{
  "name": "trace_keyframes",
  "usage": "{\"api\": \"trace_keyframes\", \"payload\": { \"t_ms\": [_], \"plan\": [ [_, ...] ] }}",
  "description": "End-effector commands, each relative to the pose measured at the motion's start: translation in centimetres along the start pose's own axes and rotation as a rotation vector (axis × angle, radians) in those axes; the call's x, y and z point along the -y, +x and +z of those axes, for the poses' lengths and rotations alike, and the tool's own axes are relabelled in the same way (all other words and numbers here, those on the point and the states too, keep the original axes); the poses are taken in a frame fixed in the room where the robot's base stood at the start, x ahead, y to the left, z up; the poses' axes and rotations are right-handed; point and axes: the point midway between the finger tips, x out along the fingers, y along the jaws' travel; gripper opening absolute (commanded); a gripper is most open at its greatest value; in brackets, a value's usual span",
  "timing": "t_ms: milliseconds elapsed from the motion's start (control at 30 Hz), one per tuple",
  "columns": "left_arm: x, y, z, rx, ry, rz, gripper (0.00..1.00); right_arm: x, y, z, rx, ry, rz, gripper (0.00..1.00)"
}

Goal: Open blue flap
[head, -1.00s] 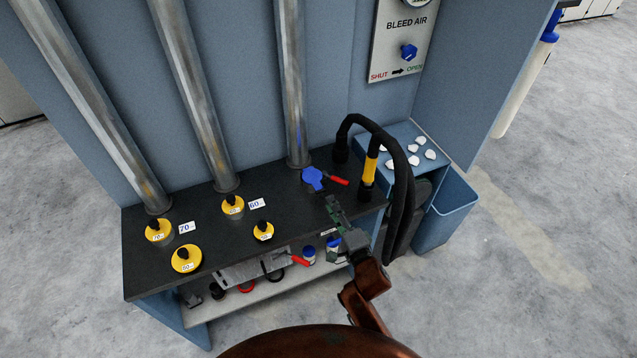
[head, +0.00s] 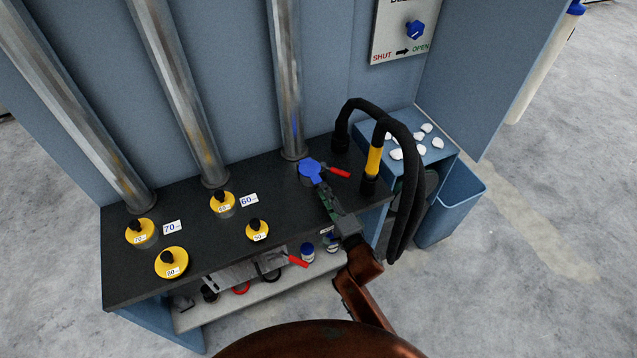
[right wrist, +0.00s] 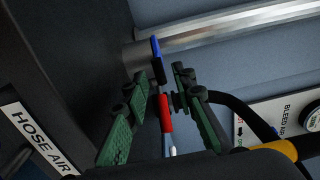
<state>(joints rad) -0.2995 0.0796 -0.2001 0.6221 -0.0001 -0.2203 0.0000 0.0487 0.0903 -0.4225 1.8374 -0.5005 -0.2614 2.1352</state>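The blue flap (head: 310,169) sits at the foot of the rightmost steel pipe on the dark bench top, with a red lever (head: 340,172) beside it pointing right. My right gripper (head: 322,188) is just in front of the flap, at its near right side. In the right wrist view its green fingers (right wrist: 160,82) stand apart, with the red lever (right wrist: 165,113) seen between them and the flap's blue edge (right wrist: 155,48) beyond the tips. I cannot tell whether a finger touches either. My left gripper is not in view.
Black hoses with a yellow band (head: 374,161) arch just right of my right gripper. Several yellow-capped ports (head: 171,262) lie left on the bench. A shelf (head: 265,290) with small items is below. A blue bin (head: 452,207) stands right.

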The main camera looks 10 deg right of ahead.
Motion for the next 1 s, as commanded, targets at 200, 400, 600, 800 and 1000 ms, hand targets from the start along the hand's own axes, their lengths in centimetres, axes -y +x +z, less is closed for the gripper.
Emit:
{"api": "trace_keyframes", "payload": {
  "t_ms": [200, 400, 600, 800, 1000],
  "plan": [
    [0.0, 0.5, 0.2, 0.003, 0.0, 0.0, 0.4, -0.1, 3.4, 0.0, 0.001, 0.0, 0.0, 0.24],
    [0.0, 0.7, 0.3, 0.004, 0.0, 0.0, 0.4, -0.1, 4.8, 0.0, 0.0, 0.0, 0.001, 0.24],
    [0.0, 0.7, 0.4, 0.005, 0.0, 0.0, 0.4, -0.1, 4.9, 0.0, 0.0, 0.001, 0.001, 0.24],
    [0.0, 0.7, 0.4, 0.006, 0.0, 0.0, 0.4, -0.1, 4.9, 0.0, 0.0, 0.001, 0.001, 0.15],
    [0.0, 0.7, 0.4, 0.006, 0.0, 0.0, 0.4, -0.1, 4.8, 0.0, 0.0, 0.001, 0.001, 0.02]
  ]
}}
